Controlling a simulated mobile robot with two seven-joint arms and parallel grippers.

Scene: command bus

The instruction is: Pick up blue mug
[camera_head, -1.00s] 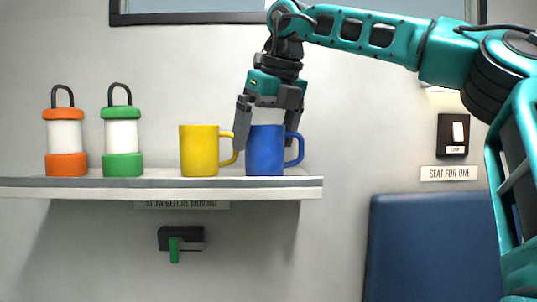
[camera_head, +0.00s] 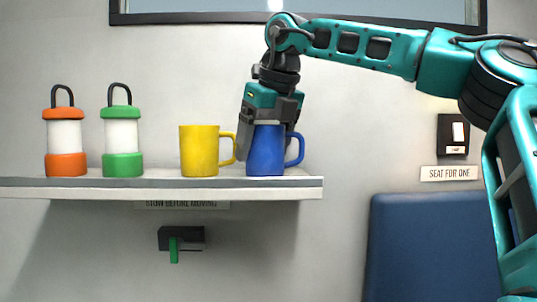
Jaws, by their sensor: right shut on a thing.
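The blue mug (camera_head: 266,156) is at the right end of the wall shelf (camera_head: 150,183), its handle to the right. Its base appears to be at shelf level, and it looks slightly tilted, its top to the right. My right gripper (camera_head: 267,130) reaches down from above and is shut on the blue mug. One finger is at the mug's left side; the other is partly hidden behind the mug's upper right. My left gripper is not in view.
A yellow mug (camera_head: 199,151) stands close to the left, its handle near my finger. A green lantern (camera_head: 123,135) and an orange lantern (camera_head: 65,135) stand farther left. A window frame (camera_head: 190,18) is above; a blue seat (camera_head: 430,245) is lower right.

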